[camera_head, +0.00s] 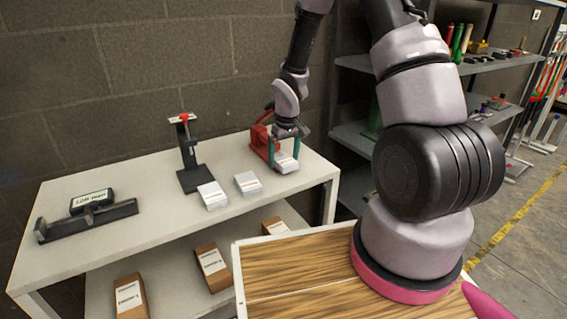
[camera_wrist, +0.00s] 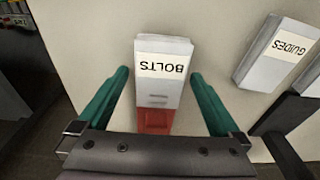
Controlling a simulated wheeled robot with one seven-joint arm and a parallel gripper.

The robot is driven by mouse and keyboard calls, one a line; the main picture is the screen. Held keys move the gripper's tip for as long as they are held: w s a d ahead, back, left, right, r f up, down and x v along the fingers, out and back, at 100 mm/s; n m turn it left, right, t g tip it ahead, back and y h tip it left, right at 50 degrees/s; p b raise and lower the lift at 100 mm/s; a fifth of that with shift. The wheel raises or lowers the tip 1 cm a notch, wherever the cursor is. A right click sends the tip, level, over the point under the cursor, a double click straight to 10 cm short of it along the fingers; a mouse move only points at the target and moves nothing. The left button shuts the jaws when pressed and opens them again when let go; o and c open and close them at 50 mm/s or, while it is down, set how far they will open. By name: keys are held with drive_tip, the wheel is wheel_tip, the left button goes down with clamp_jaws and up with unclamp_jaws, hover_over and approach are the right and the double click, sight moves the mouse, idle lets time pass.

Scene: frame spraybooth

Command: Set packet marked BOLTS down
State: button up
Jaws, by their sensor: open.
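The packet marked BOLTS (camera_wrist: 164,88) is pale with a white label, its lettering upside down in the wrist view. In the head view the packet (camera_head: 287,164) lies at the right part of the white table (camera_head: 130,226), in front of a red fixture (camera_head: 259,139). A red part (camera_wrist: 155,121) shows at the packet's near end in the wrist view. My gripper (camera_wrist: 160,76) is open, with one green finger on each side of the packet and a gap at both sides. In the head view my gripper (camera_head: 284,157) points down over it.
A packet marked GUIDES (camera_wrist: 277,55) lies to the right in the wrist view. Two pale packets (camera_head: 212,195) (camera_head: 248,183) lie by a black stand (camera_head: 194,178). A black holder (camera_head: 86,220) is at the left. Brown boxes (camera_head: 212,266) sit on the lower shelf.

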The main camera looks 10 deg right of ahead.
drive_tip(key=c, duration=1.5)
drive_tip(key=shift+o, duration=0.2)
drive_tip(key=shift+r, duration=0.1)
